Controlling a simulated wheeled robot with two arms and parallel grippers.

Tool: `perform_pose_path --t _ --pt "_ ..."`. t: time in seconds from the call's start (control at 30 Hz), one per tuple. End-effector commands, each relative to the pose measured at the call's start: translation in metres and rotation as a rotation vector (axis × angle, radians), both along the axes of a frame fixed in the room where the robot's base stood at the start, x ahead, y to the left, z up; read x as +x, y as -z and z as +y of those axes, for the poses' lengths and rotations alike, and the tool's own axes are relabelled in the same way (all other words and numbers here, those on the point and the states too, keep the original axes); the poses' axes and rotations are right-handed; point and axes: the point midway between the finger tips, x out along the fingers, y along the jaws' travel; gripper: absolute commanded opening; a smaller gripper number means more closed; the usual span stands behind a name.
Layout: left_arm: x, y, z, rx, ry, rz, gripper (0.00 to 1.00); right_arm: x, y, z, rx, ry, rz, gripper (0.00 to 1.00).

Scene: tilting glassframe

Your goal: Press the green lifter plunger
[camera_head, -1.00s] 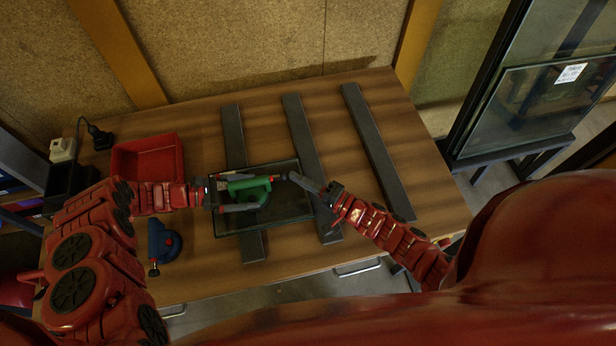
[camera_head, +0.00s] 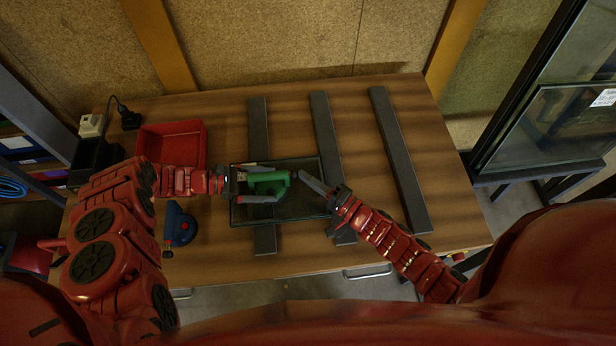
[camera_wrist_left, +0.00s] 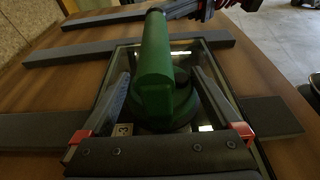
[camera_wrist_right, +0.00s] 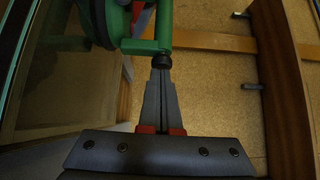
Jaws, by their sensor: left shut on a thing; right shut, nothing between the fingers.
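The green suction lifter (camera_head: 272,178) rests on the glass pane (camera_head: 300,206) on the table. My left gripper (camera_head: 264,184) is around the lifter. In the left wrist view its fingers lie on both sides of the green lifter body (camera_wrist_left: 156,70). My right gripper (camera_head: 302,177) is shut with nothing between its fingers, at the lifter's right end. In the right wrist view its fingertips (camera_wrist_right: 161,76) meet the lifter's black plunger end (camera_wrist_right: 161,61), in line with it. No gap shows there, but firm contact cannot be told.
A blue lifter (camera_head: 180,227) lies at the left near an empty red tray (camera_head: 150,136). Dark bars (camera_head: 398,160) cross the table, some under the glass.

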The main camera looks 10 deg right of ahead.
Motion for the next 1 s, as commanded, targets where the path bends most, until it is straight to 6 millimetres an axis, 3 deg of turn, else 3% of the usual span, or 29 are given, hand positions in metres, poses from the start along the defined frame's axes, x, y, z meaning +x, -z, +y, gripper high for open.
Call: perform_pose_path --t 0.23,0.53,0.73,1.0 --pt "-0.001 0.002 0.0 0.002 0.002 0.002 0.66 -0.002 0.002 -0.042 -0.004 0.001 -0.001 0.0" --pt "-0.001 0.002 0.0 0.003 0.001 0.001 0.67 -0.052 0.005 -0.089 -0.004 0.004 0.004 0.0" --pt "-0.001 0.002 0.0 0.002 0.001 0.001 0.66 -0.068 0.004 -0.104 0.001 0.001 -0.001 0.0" --pt "-0.001 0.001 0.0 0.003 0.001 0.001 0.66 -0.072 0.004 -0.107 0.001 0.001 -0.001 0.0"
